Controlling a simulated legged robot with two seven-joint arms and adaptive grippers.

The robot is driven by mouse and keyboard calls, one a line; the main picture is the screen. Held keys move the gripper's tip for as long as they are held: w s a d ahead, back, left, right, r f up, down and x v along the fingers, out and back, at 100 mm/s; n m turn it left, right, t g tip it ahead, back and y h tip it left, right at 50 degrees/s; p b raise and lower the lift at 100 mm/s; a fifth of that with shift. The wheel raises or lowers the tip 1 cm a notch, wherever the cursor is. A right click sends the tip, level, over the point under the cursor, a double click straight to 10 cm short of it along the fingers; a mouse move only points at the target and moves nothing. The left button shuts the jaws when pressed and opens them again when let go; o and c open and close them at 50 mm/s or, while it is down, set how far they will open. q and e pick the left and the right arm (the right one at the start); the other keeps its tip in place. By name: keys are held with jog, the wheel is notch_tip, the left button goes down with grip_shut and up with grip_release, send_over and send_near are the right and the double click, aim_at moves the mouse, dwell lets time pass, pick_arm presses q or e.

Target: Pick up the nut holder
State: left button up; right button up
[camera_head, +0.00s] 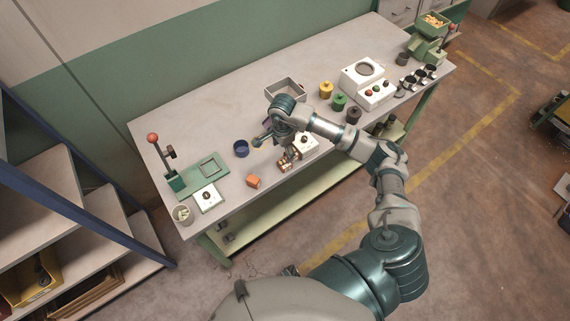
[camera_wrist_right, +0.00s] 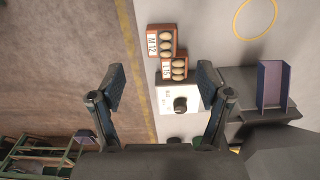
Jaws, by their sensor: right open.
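Two small orange-brown holders with several rounded nuts, one marked M 12 (camera_wrist_right: 161,41) and one partly readable (camera_wrist_right: 174,68), sit side by side near the table's edge in the wrist view. In the head view they form a coppery cluster (camera_head: 290,158) at the front edge. I cannot tell which one is the nut holder. My right gripper (camera_wrist_right: 160,88) is open and empty, its fingers spread on either side of a white block with a dark knob (camera_wrist_right: 179,103). In the head view my right gripper (camera_head: 270,137) is above the table, partly hidden by its own wrist. My left gripper is out of view.
A grey tray (camera_head: 297,85), coloured jars (camera_head: 326,89) and a white button box (camera_head: 366,84) stand behind and right. The table's left rear is clear.

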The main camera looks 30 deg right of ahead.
aim_at(283, 163)
jog(key=f, duration=0.3)
jog(key=shift+a+f, duration=0.2)
jog(key=shift+f, duration=0.1)
jog(key=f, duration=0.3)
jog(key=f+p, duration=0.1)
jog(key=f, duration=0.1)
jog(key=shift+w+d+f, duration=0.15)
jog(key=shift+d+f, duration=0.2)
jog(key=shift+d, duration=0.05)
jog(key=shift+a, duration=0.25)
jog(key=shift+r, duration=0.1)
jog(key=shift+c, duration=1.4)
jog(key=c, duration=0.8)
jog(key=shift+d, duration=0.1)
jog(key=shift+c, duration=0.8)
